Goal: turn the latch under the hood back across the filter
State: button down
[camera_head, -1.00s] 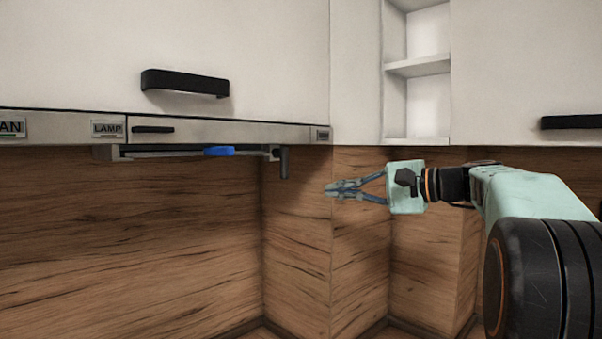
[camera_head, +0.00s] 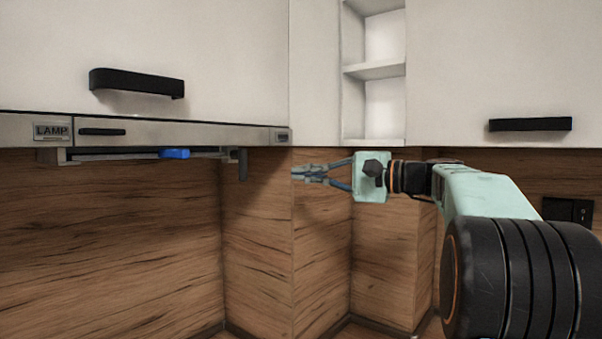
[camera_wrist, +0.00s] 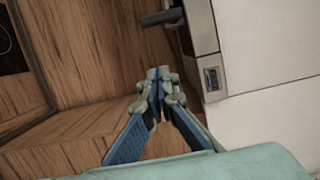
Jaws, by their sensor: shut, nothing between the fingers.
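A dark grey peg-like latch (camera_head: 243,164) hangs down under the hood (camera_head: 180,133), at the right end of the thin filter (camera_head: 115,156). A blue piece (camera_head: 174,154) sits on the filter's front edge. My gripper (camera_head: 296,172) is to the right of the latch, apart from it, at about the height of its lower half, fingers pointing left. In the wrist view my gripper (camera_wrist: 158,76) has its fingertips together and holds nothing. The latch (camera_wrist: 160,17) also shows there as a dark bar beyond the fingertips. The filter's underside is mostly hidden.
White open shelves (camera_head: 373,70) are above my gripper. A wood splashback (camera_head: 110,240) stands behind and steps in corners close to my fingers. A black switch plate (camera_head: 567,211) is at the right. The space between my fingertips and the latch is clear.

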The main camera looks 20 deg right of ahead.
aim_at(239, 165)
jog(key=w+a+p, duration=0.1)
jog(key=w+a, duration=0.1)
jog(key=a, duration=0.6)
jog(key=shift+w+a, duration=0.25)
jog(key=shift+a, duration=0.1)
